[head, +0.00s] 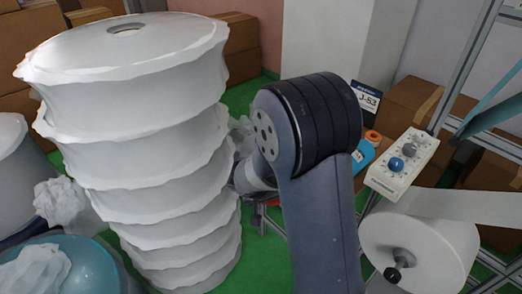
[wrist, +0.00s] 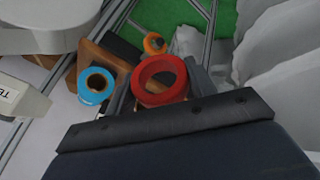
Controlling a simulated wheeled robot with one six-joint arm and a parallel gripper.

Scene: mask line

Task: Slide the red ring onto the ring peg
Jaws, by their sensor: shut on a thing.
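The red ring (wrist: 160,98) is between the two fingers of my gripper (wrist: 161,82) in the wrist view, and the fingers are shut on it. Its open hole faces the wrist camera. A blue ring (wrist: 96,99) lies to its left and an orange ring (wrist: 147,46) lies just beyond it, both apart from it. I cannot clearly make out the ring peg in either view. In the head view my own arm hides my gripper and the red ring.
A tall stack of white rolls (head: 130,60) stands left of my arm. To the right are a white control box (head: 403,165) with blue and grey knobs, a large white roll (head: 440,250) and metal frame bars. A dark J-83 sign (head: 368,98) stands behind. Green floor shows between.

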